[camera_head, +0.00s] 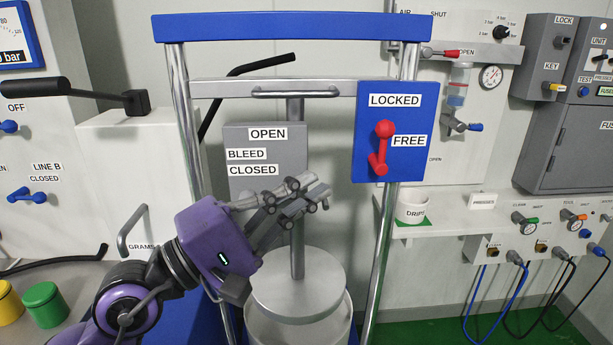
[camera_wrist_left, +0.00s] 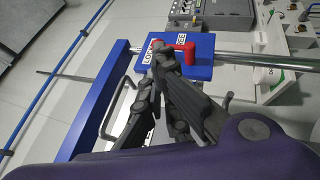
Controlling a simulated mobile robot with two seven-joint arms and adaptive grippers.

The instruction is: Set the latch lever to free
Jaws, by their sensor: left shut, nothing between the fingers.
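The red latch lever (camera_head: 381,147) is on a blue plate (camera_head: 370,95) at the right post of the frame. LOCKED is printed above it and FREE to its right. Its round end is at the top, near LOCKED, and a short red piece sticks out at the bottom. The lever (camera_wrist_left: 188,54) and plate (camera_wrist_left: 204,70) also show in the left wrist view, beyond the fingertips. My left gripper (camera_head: 318,190) is shut and empty, left of and below the plate, apart from the lever. It also shows in the wrist view (camera_wrist_left: 152,72). My right gripper is out of view.
A grey OPEN/BLEED/CLOSED panel (camera_head: 265,146) is behind my left gripper. A round metal plate (camera_head: 298,282) on a rod is below it. The blue top bar (camera_head: 290,28) and chrome posts (camera_head: 384,240) bound the frame. A white DRIPS cup (camera_head: 413,209) stands right of the frame.

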